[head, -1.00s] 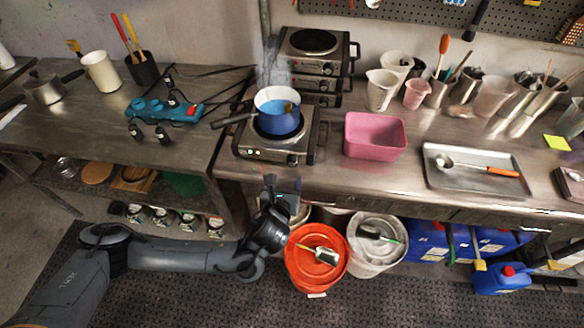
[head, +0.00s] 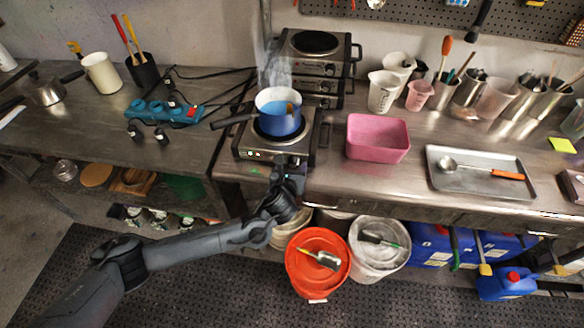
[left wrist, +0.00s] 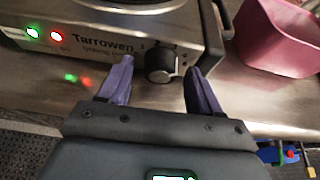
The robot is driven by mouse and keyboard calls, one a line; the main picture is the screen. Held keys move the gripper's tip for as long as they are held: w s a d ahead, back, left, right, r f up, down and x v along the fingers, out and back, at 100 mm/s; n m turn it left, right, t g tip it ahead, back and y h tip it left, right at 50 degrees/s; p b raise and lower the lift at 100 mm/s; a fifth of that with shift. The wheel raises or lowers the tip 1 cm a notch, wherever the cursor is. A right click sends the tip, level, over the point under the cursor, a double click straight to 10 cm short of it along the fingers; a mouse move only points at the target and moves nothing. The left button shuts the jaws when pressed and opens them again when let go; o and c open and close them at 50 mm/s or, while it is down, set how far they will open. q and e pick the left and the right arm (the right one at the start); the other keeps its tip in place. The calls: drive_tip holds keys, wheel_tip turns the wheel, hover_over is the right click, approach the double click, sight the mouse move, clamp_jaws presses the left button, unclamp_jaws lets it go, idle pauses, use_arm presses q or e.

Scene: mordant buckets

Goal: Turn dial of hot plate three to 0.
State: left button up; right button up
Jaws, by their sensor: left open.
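A steel hot plate (head: 246,146) stands at the bench's front edge, and a blue pot (head: 279,122) sits on it with steam rising nearby. In the left wrist view the hot plate's front panel (left wrist: 100,50) has a green and a red light lit. Its black dial (left wrist: 160,63) is at the panel's right end; I cannot read its setting. My left gripper (head: 284,162) is in front of this panel. Its purple-grey fingers are open, one on each side of the dial (left wrist: 160,68), with visible gaps. My right gripper is not in view.
A pink tub (head: 377,151) stands right of the hot plate. More hot plates (head: 312,82) are stacked behind it. A metal tray (head: 478,188) lies farther right. An orange bucket (head: 318,285) and a white bucket (head: 379,262) stand below the bench edge.

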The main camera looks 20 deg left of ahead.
use_arm(q)
drive_tip(key=c, duration=1)
drive_tip(key=shift+c, duration=0.2)
